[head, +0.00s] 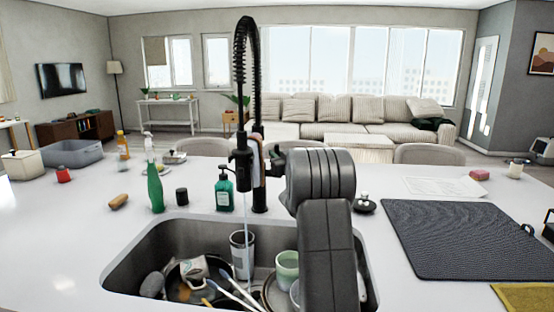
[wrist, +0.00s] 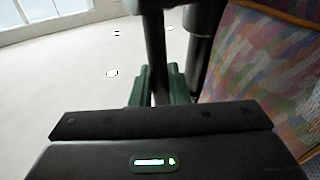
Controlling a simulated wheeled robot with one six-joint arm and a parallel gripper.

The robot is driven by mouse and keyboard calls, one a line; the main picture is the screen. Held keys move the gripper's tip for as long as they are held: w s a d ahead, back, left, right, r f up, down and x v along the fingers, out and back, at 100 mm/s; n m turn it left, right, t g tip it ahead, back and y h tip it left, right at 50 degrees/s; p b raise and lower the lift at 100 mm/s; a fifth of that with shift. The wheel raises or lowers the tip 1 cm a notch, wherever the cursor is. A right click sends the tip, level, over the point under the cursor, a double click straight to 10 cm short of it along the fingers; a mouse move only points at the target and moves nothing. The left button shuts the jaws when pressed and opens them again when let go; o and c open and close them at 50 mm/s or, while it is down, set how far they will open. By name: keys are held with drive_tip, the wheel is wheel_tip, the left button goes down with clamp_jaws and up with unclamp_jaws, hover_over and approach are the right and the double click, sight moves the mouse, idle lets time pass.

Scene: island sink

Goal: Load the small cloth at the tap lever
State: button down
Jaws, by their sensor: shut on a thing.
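The black tap (head: 247,70) stands behind the sink, and a thin stream of water falls from its spout. My gripper's green fingers (wrist: 160,88) are shut around a thin black bar, which looks like the tap lever (wrist: 157,50). A cloth with a faded many-coloured pattern and an orange-brown hem (wrist: 262,55) hangs close on the right in the wrist view. I do not see it between the fingers. In the head view a narrow pinkish-brown strip beside the tap column looks like this cloth (head: 260,165). My arm hides the fingers there.
The sink (head: 135,262) holds a tumbler (head: 242,255), a green cup (head: 287,268) and other dishes. A green soap bottle (head: 224,192) stands left of the tap. A dark drying mat (head: 460,235) lies to the right. A spray bottle (head: 155,185) stands farther left.

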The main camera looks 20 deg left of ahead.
drive_tip(key=c, duration=1.5)
unclamp_jaws()
drive_tip(key=b+v, duration=0.2)
drive_tip(key=v, duration=1.2)
drive_tip(key=shift+a, duration=0.1)
